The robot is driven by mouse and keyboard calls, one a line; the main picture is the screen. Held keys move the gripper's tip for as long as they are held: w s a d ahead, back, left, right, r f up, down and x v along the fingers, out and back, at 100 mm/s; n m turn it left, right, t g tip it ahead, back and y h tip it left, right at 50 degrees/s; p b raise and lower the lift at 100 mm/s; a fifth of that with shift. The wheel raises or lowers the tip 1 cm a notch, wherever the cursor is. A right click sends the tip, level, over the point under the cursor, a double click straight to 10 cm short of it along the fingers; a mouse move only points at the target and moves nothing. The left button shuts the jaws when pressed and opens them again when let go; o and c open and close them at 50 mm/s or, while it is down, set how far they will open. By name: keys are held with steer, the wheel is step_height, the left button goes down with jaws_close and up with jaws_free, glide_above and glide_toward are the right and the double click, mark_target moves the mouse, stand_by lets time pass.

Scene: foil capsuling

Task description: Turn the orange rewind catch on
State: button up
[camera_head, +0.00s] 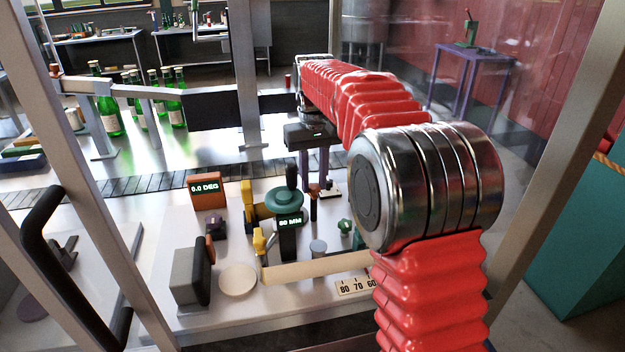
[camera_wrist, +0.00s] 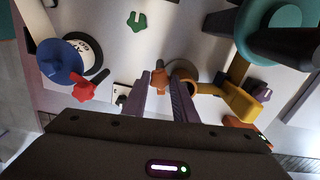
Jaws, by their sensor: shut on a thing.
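The orange rewind catch (camera_wrist: 158,79) is a small lobed knob in the wrist view, between the two purple fingers of my gripper (camera_wrist: 161,84). The fingers are shut on it from both sides, pointing at the pale panel. In the head view my gripper (camera_head: 313,186) reaches down from the red-sleeved arm, and the catch (camera_head: 313,199) shows as a small orange-brown piece at the fingertips. The catch's angle is hard to judge. An orange-framed display (camera_head: 204,189) reads 0.0 DEG.
A teal wheel (camera_head: 284,198) and a yellow handle (camera_wrist: 240,100) stand close beside the catch. A blue knob (camera_wrist: 60,61), a red knob (camera_wrist: 84,88) and a green knob (camera_wrist: 137,21) are on the other side. Green bottles (camera_head: 107,105) stand behind a rail.

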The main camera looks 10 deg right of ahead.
mark_target(314, 185)
steer(key=n, duration=0.4)
steer(key=shift+n, duration=0.3)
steer(key=n, duration=0.5)
stand_by(0.3)
steer(key=o, duration=1)
steer(key=shift+o, duration=0.2)
steer(key=shift+r, duration=0.15)
step_height(314, 185, up, 14)
steer(key=shift+f, duration=0.25)
